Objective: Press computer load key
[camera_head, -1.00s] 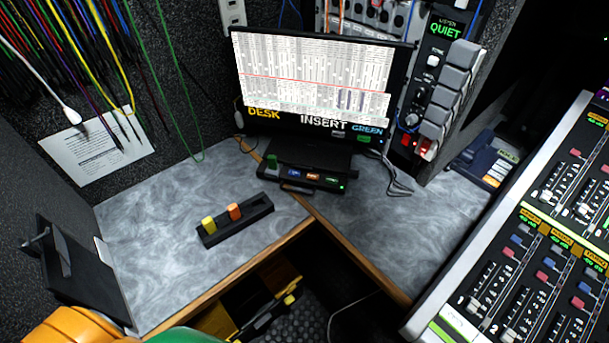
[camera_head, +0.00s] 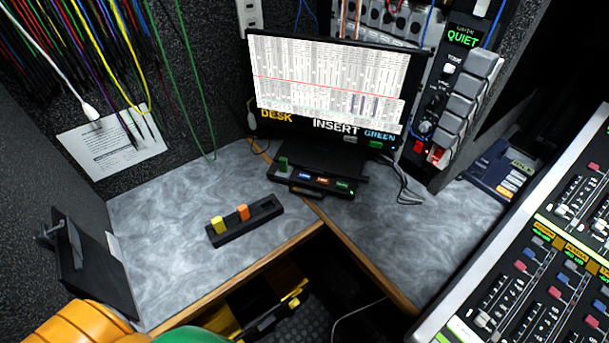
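The computer is a dark monitor (camera_head: 325,85) with a lit screen of white rows, at the desk's back corner. Below it lies a black key unit (camera_head: 296,188) with a blue-labelled key (camera_head: 305,176), an orange-labelled key (camera_head: 322,181) and a green-labelled key (camera_head: 341,186). Their lettering is too small to read surely. A green block (camera_head: 283,164) stands at the unit's left end. Orange and green parts of my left arm show at the bottom left, well short of the keys. A black and yellow part below the desk edge may be my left gripper (camera_head: 268,320); its fingers are unclear. My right gripper is out of view.
A black holder (camera_head: 245,230) with yellow and orange blocks lies on the left desk (camera_head: 165,215). A dark stand (camera_head: 95,262) is at the left. A mixing console (camera_head: 540,270) fills the right, with a phone (camera_head: 495,175) behind it. The desk between is mostly clear.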

